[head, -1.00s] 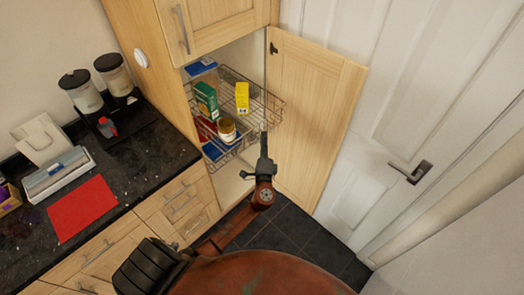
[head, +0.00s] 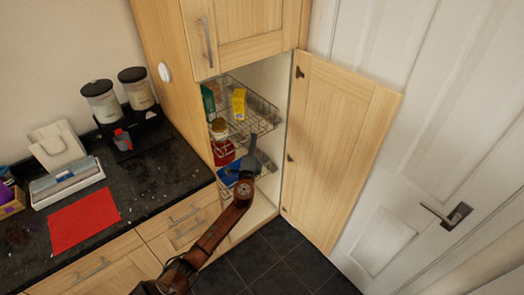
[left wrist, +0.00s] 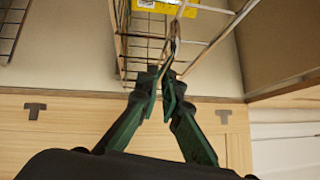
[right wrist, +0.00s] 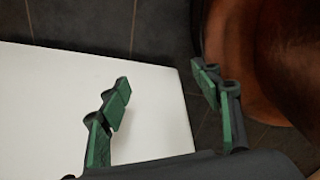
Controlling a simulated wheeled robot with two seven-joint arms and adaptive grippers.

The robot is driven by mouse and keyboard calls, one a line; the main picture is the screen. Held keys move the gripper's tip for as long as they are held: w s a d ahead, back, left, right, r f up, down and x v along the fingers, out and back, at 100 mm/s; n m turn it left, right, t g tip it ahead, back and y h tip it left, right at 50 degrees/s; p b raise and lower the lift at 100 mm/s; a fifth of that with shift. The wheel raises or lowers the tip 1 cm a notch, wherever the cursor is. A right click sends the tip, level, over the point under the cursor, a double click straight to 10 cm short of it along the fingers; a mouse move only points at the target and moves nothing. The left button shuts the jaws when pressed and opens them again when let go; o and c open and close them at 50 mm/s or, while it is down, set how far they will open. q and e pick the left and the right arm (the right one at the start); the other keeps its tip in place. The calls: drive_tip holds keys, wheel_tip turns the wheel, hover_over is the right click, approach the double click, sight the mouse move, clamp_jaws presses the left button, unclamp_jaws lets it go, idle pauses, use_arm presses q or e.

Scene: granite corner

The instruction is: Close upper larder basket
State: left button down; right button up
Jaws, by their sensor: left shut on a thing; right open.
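The upper larder basket (head: 262,112) is a wire basket in the open tall cupboard. It holds a yellow box (head: 238,104), a green box (head: 208,99) and a jar (head: 218,128). Its front part still stands out toward the opening. My left gripper (head: 253,142) is at the basket's front. In the left wrist view my left gripper (left wrist: 165,78) is shut on the wire of the basket (left wrist: 208,48), with the yellow box (left wrist: 165,5) just beyond. My right gripper (right wrist: 161,76) is open and empty in the right wrist view, away from the basket.
The cupboard door (head: 340,140) stands open on the right, beside a white door with a handle (head: 446,215). A lower basket (head: 230,168) holds red and blue items. A dark worktop (head: 150,190) with dispensers (head: 120,98) lies left. Dark floor tiles (head: 280,255) are clear.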

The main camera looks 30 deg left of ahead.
sight(246, 137)
use_arm(q)
drive_tip(key=shift+w+a+b, duration=0.2)
drive_tip(key=shift+a+b, duration=0.05)
drive_tip(key=shift+a, duration=0.5)
drive_tip(key=shift+w+a+b, duration=0.25)
drive_tip(key=shift+a+b, duration=0.05)
drive_tip(key=shift+a, duration=0.45)
drive_tip(key=shift+w+a+b, duration=0.2)
drive_tip(key=shift+a+b, duration=0.05)
drive_tip(key=shift+a, duration=0.5)
drive_tip(key=shift+r, duration=0.1)
drive_tip(key=shift+a, duration=0.1)
drive_tip(key=c, duration=2.3)
unclamp_jaws()
drive_tip(key=shift+o, duration=1)
